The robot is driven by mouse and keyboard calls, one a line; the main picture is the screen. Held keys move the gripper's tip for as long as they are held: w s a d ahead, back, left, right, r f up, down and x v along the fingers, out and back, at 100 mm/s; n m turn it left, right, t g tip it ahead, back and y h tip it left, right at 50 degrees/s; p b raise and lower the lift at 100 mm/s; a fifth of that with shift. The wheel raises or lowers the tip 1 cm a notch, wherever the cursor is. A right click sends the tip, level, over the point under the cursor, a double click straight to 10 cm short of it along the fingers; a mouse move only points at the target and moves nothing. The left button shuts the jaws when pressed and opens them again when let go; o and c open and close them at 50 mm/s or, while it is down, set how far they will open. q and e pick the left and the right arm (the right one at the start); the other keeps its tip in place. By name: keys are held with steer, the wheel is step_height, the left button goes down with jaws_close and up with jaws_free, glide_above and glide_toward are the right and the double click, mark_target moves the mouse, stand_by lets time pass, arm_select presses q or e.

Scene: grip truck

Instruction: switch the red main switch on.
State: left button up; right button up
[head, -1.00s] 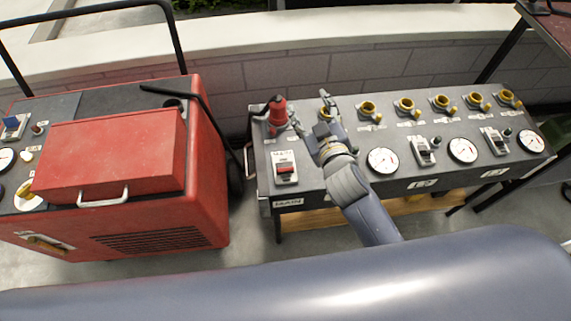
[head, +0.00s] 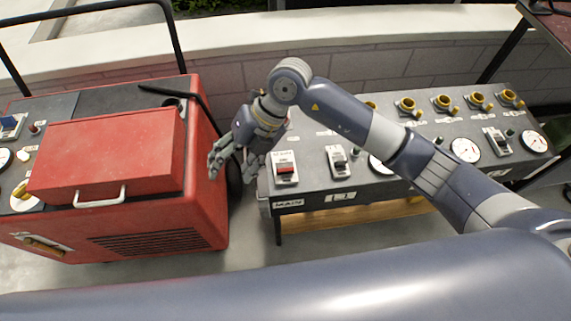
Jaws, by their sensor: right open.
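The red main switch (head: 286,168) sits in a light plate at the left end of the dark panel (head: 310,196), above the label "MAIN". I cannot tell its on or off position for sure. My right gripper (head: 222,172) is open and empty. It hangs in front of the gap between the red machine and the panel, left of the switch and apart from it. My right arm crosses over the panel and hides its upper left part, including the spot of the red plug seen earlier. My left gripper is not in view.
A red machine (head: 110,150) with a handle stands close on the left. Several yellow-brass valves (head: 441,103), gauges (head: 465,149) and a smaller switch (head: 338,160) are on the panel. A low wall (head: 230,75) runs behind.

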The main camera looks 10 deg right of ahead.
mark_target(285, 170)
steer(key=w+d+f+m+t+h, duration=0.1)
steer(key=w+d+h, duration=0.2)
steer(key=d, duration=0.3)
steer(key=w+d+f+t+h, duration=0.1)
steer(key=w+d+h, duration=0.1)
steer(key=d+h, duration=0.3)
steer(key=shift+y, duration=0.7)
steer(key=f, duration=0.6)
steer(key=d+f, duration=0.1)
steer(key=f, duration=0.3)
steer(key=shift+w+d, duration=0.1)
steer(key=shift+w, duration=0.1)
steer(key=c, duration=1.1)
